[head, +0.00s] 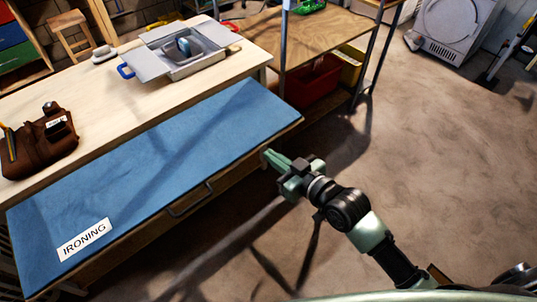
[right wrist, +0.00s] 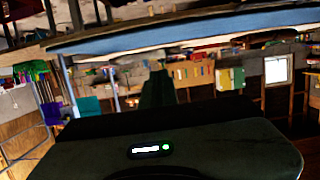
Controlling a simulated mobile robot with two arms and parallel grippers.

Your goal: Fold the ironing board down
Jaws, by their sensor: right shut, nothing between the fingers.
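The ironing board (head: 150,165) has a blue top, lies level and is up, with a white "IRONING" label at its near left end. A metal handle (head: 190,201) sits on its front edge. In the right wrist view the board (right wrist: 200,32) is a blue band across the top. My right gripper (head: 268,155) is shut and empty, just off the board's front edge near its right end, to the right of the handle. Its dark fingers (right wrist: 158,88) show in the right wrist view. My left gripper is not in view.
A wooden worktop (head: 95,100) behind the board holds a brown tool bag (head: 38,145) and a grey metal box (head: 185,58). A shelf unit (head: 320,45) with a red bin (head: 308,85) stands beyond the board's right end.

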